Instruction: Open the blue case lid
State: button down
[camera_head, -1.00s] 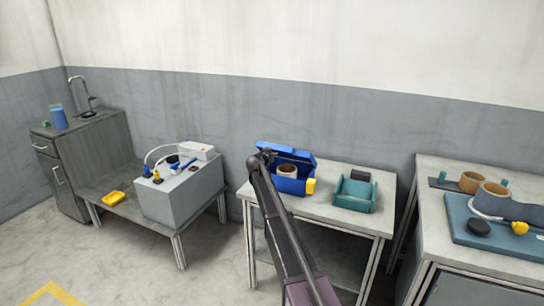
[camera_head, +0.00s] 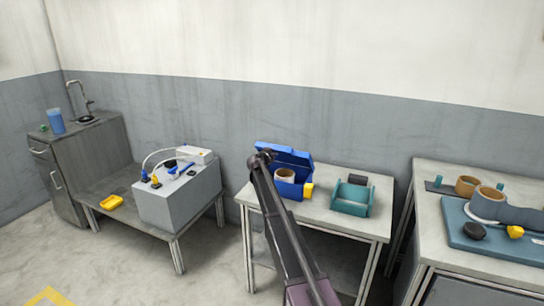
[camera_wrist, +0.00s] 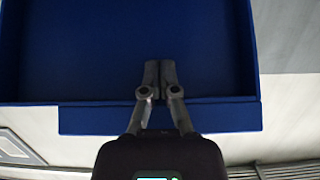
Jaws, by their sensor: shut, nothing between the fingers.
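The blue case (camera_head: 289,189) stands on the middle table with its lid (camera_head: 285,155) raised and tilted back toward the wall. A tan reel (camera_head: 286,174) sits inside the case, and a yellow part (camera_head: 308,192) shows at its front right corner. My gripper (camera_head: 266,157) is at the left side of the lid. In the wrist view my gripper (camera_wrist: 160,68) is shut with its fingertips together, in front of the dark blue inside of a panel with a rim, likely the lid (camera_wrist: 75,50). Whether the fingers touch it I cannot tell. My arm hides the case's left part.
A teal holder (camera_head: 352,198) with a dark block behind it stands right of the case on the table (camera_head: 325,215). A grey machine (camera_head: 180,200) with hoses stands left on a low bench. The right table (camera_head: 435,220) holds a teal mat and tan rolls.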

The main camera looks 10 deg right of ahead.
jog(key=shift+w+d+r+p, duration=0.35)
jog(key=shift+w+d, duration=0.25)
jog(key=shift+w, duration=0.3)
jog(key=shift+w+d+r, duration=0.15)
jog(key=shift+w+d, duration=0.5)
jog(key=shift+w, duration=0.2)
jog(key=shift+w+d+r, duration=0.1)
jog(key=shift+w+d, duration=0.5)
jog(key=shift+w, duration=0.2)
jog(key=shift+x, duration=2)
jog(key=shift+s, duration=0.1)
jog(key=f+v, duration=0.2)
jog(key=v, duration=1)
jog(key=shift+s+a+f, duration=0.2)
jog(key=shift+s+a, duration=0.2)
